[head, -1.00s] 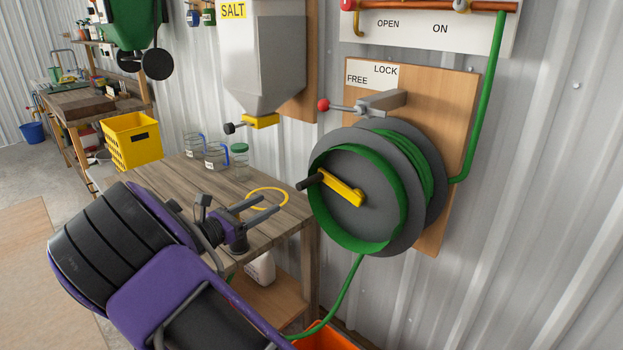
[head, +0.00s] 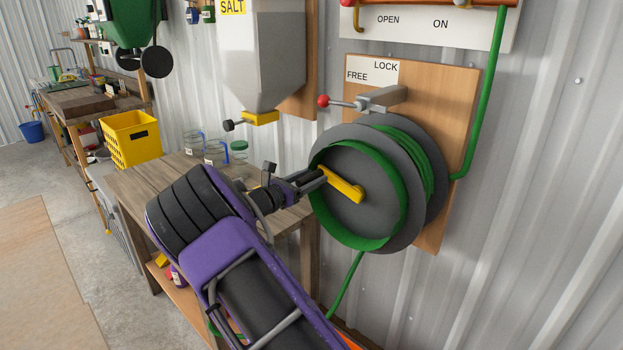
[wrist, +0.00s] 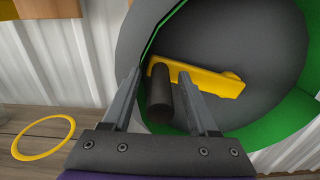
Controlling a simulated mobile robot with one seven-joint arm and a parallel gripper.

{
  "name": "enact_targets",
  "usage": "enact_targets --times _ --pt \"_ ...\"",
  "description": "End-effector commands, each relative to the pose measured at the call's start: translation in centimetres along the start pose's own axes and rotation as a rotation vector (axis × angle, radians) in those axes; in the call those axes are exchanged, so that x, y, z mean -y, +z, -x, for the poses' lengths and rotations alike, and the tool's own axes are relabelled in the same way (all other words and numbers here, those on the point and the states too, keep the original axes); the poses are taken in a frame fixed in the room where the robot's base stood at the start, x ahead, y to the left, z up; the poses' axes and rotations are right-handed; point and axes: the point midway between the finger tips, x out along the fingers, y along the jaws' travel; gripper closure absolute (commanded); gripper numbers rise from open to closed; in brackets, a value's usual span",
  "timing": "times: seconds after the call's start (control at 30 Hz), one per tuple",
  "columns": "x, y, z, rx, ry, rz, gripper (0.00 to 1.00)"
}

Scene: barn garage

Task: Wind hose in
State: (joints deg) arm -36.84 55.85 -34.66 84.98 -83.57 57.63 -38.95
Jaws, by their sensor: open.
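The hose reel (head: 365,212) is a grey drum on a wooden board on the wall, with green hose (head: 412,160) wound on it. A yellow crank (head: 342,185) crosses its front face; its dark knob (wrist: 160,92) shows in the wrist view. My gripper (head: 318,178) is at the crank's knob end. In the wrist view my gripper (wrist: 162,85) is open, with one finger on each side of the knob. The lock lever with a red ball (head: 323,101) points left above the reel, below the FREE and LOCK label (head: 372,73). Green hose (head: 345,288) hangs below the reel.
A wooden bench (head: 145,185) with jars (head: 217,152) stands left of the reel. A yellow ring (wrist: 44,137) lies on it in the wrist view. A salt hopper (head: 262,60) hangs above. An orange container edge (head: 350,338) shows below the reel. A yellow crate (head: 131,138) stands further back.

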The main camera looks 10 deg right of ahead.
Motion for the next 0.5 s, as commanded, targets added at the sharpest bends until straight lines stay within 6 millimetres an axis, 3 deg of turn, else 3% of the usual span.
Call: enact_targets --times 0.33,0.5 --pt "0.00 0.02 -0.38 0.000 0.000 0.000 0.42" --pt "0.00 0.03 -0.37 0.000 0.000 0.000 0.73"
